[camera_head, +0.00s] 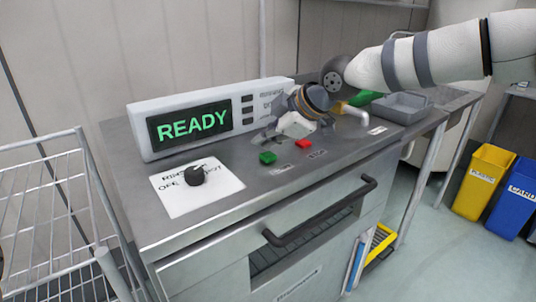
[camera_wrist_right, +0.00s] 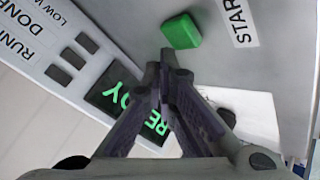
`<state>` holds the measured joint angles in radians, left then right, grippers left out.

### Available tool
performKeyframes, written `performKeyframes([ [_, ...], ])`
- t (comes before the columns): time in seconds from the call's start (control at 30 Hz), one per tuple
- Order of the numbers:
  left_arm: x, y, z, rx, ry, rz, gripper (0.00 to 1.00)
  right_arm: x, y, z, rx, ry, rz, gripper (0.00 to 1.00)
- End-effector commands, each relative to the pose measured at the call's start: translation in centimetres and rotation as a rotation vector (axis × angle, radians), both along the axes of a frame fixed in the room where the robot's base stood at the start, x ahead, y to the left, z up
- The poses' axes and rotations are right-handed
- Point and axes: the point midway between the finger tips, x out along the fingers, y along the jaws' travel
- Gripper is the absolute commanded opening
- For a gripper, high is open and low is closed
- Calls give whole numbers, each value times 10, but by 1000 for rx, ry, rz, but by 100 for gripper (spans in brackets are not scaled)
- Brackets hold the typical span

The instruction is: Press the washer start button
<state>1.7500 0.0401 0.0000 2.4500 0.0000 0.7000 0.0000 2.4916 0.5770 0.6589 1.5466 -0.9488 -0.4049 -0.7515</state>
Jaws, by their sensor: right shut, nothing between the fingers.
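The green start button (camera_head: 268,157) sits on the steel top of the washer unit (camera_head: 150,222). In the wrist view the green button (camera_wrist_right: 181,31) lies beside a label reading START. My right gripper (camera_head: 258,138) is shut and empty, its fingers pointing left just behind the green button. In the wrist view its closed fingertips (camera_wrist_right: 170,62) are close to the button; whether they touch it I cannot tell. The display (camera_head: 190,125) reads READY in green. My left gripper is not in view.
A red button (camera_head: 303,144) is right of the green one. A black knob (camera_head: 195,176) stands on a white plate at the left. A grey tray (camera_head: 402,108) is at the right end. A wire rack (camera_head: 45,215) stands at left, yellow (camera_head: 483,180) and blue (camera_head: 517,200) bins at right.

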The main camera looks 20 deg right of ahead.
Motion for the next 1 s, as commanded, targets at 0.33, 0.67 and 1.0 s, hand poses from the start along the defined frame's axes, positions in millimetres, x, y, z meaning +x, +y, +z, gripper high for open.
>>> performKeyframes([
  [0.33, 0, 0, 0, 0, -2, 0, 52, 0, 0, -1, 0, 0, 0, 0],
  [0.67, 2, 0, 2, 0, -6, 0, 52, 0, 0, -9, 0, 0, 0, 0],
  [1.0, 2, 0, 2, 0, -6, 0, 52, 0, 0, -10, 0, 0, 0, 0],
])
